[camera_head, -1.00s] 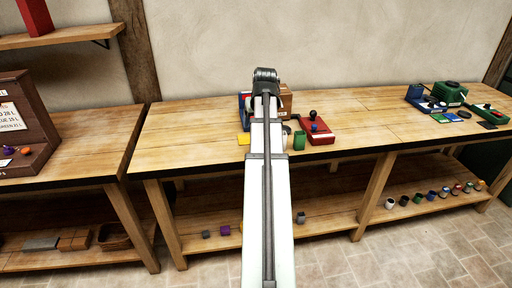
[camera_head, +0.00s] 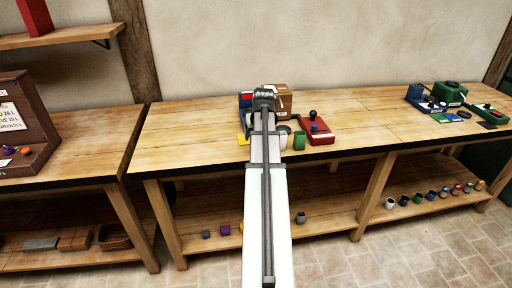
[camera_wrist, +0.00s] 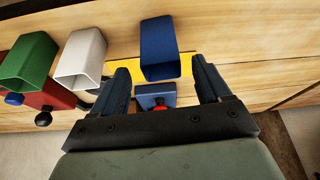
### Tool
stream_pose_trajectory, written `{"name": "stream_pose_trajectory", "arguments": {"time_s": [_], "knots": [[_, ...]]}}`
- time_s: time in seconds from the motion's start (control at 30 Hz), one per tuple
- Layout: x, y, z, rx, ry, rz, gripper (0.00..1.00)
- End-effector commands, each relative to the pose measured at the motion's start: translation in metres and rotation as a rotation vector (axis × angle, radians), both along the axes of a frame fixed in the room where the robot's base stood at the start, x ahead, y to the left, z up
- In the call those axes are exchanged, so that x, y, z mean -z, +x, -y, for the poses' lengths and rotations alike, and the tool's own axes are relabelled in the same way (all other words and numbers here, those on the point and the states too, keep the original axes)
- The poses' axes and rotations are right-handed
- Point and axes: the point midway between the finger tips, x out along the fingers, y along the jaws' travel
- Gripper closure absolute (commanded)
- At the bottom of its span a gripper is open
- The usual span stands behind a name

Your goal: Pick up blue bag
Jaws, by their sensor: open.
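The blue bag (camera_wrist: 160,45), an open-ended box shape, shows in the wrist view just beyond and between the fingertips of my gripper (camera_wrist: 160,66). My gripper is open, one finger to each side of the bag's near end, and nothing is held. I cannot tell whether the fingertips reach past the bag's edge. In the head view my arm stretches over the workbench and hides the blue bag and the fingers.
A white bag (camera_wrist: 80,58) and a green bag (camera_wrist: 28,60) stand beside the blue one. A red device (camera_head: 316,133) with knobs, a blue device (camera_wrist: 155,96) with a red knob and a cardboard box (camera_head: 285,101) are close. The bench's middle (camera_head: 365,115) is clear.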

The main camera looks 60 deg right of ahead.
Motion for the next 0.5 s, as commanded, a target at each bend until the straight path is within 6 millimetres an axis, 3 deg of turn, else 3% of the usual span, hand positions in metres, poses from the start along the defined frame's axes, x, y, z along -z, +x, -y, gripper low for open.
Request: {"name": "stream_pose_trajectory", "arguments": {"time_s": [0.5], "knots": [[0.045,0.014,0.01,0.0,0.001,-0.001,0.23]]}}
